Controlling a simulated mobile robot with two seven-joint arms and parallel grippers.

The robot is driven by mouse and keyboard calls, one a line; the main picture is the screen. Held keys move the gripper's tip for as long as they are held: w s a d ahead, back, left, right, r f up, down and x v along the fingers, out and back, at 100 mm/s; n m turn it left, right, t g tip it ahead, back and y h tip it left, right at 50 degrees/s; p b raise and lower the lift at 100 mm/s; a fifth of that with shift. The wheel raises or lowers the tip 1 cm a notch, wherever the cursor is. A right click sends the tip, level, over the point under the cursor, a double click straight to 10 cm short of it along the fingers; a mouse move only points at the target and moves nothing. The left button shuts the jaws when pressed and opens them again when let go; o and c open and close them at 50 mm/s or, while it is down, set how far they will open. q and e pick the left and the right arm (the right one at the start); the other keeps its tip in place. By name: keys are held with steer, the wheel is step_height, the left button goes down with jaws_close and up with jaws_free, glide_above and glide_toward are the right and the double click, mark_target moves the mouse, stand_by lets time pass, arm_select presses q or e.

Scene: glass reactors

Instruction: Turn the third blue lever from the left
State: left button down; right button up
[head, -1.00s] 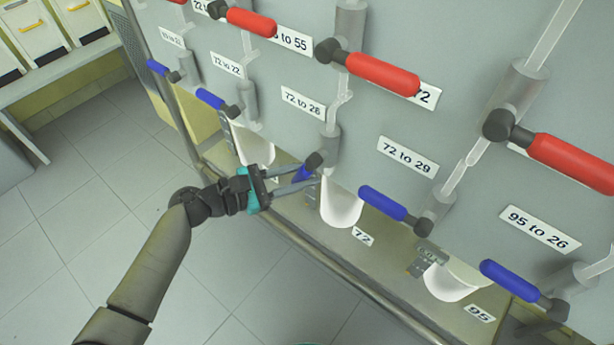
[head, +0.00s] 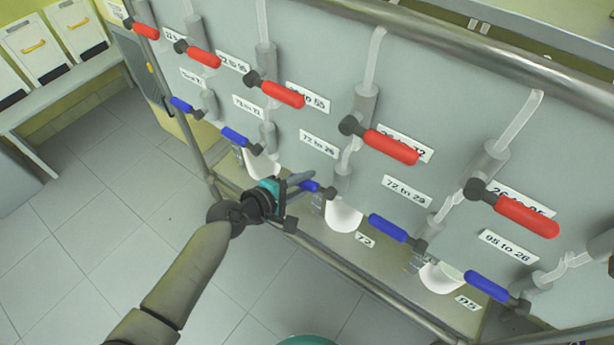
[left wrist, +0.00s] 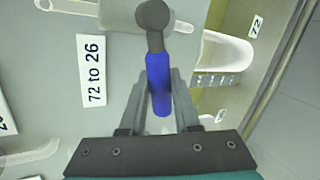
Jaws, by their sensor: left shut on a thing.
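The third blue lever from the left (head: 310,186) is on the grey panel, with its dark pivot at its right end. My left gripper (head: 300,184) reaches it from the left and is shut on its handle. In the left wrist view the blue handle (left wrist: 158,82) lies between the two fingers (left wrist: 160,105), in line with them. A label "72 to 26" (left wrist: 92,70) is beside it. The fingers partly hide the handle in the head view. My right gripper is not in view.
Blue levers (head: 235,137) and (head: 388,228) flank this one, with red levers (head: 392,147) above. A white funnel (head: 343,216) is just below right. A metal rail (head: 330,262) runs along the panel's front. Open tiled floor (head: 90,220) lies left.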

arm_select(q)
steer(key=r+m+y+p, duration=0.1)
steer(key=p, duration=0.1)
steer(key=shift+r+m+t+p, duration=0.3)
steer(key=shift+r+t+p, duration=0.05)
steer(key=shift+t+p, duration=0.05)
steer(key=shift+r+p, duration=0.1)
steer(key=shift+p, duration=0.2)
steer(key=shift+w+m, duration=0.1)
steer(key=shift+m, duration=0.2)
steer(key=c, duration=0.6)
jaws_free()
